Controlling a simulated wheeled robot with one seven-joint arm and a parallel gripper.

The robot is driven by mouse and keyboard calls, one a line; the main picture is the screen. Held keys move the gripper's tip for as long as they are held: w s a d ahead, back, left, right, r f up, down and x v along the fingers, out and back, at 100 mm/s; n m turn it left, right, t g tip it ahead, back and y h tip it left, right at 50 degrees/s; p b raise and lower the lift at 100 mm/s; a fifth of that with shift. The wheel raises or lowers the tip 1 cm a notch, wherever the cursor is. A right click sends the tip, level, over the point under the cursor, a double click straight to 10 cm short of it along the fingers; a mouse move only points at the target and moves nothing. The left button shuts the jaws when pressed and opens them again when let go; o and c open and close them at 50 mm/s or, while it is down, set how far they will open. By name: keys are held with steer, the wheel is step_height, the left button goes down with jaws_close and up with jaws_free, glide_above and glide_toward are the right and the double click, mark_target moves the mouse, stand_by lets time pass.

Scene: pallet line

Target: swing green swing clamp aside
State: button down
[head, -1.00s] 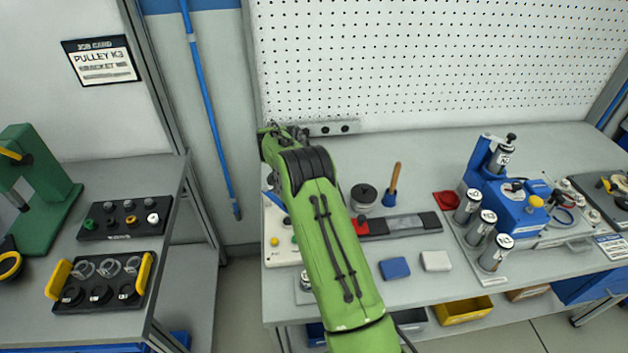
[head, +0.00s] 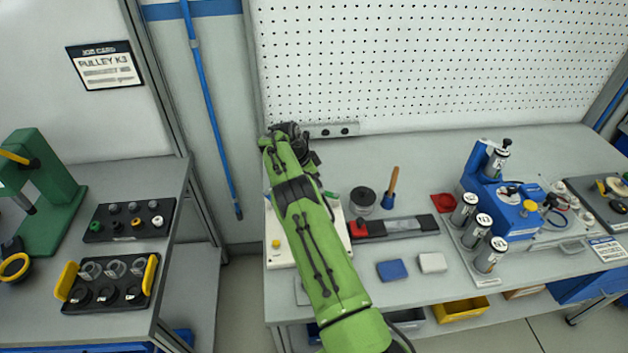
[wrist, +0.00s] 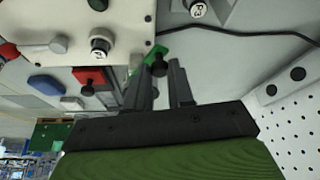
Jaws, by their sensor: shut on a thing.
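The green swing clamp (wrist: 149,54) shows in the wrist view as a short green bar with a black knob (wrist: 158,68). It lies at the edge of a white fixture plate (wrist: 125,14). My gripper (wrist: 161,78) is shut on the black knob, one finger on each side of it. In the head view my green arm covers much of the white plate (head: 283,254), and my fingertips and the clamp cannot be made out clearly there.
In the wrist view a labelled cylinder (wrist: 101,43) stands on the plate near the clamp, and a black cable (wrist: 255,33) runs nearby. In the head view a dark jar (head: 363,199), a wooden-handled tool (head: 391,188) and a blue block (head: 392,270) are right of my arm. The pegboard (head: 440,65) rises behind.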

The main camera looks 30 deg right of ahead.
steer(key=c, duration=1)
jaws_free()
steer(key=p+v, duration=0.3)
steer(key=v, duration=1.2)
steer(key=shift+a+r, duration=0.15)
steer(key=shift+r, duration=0.2)
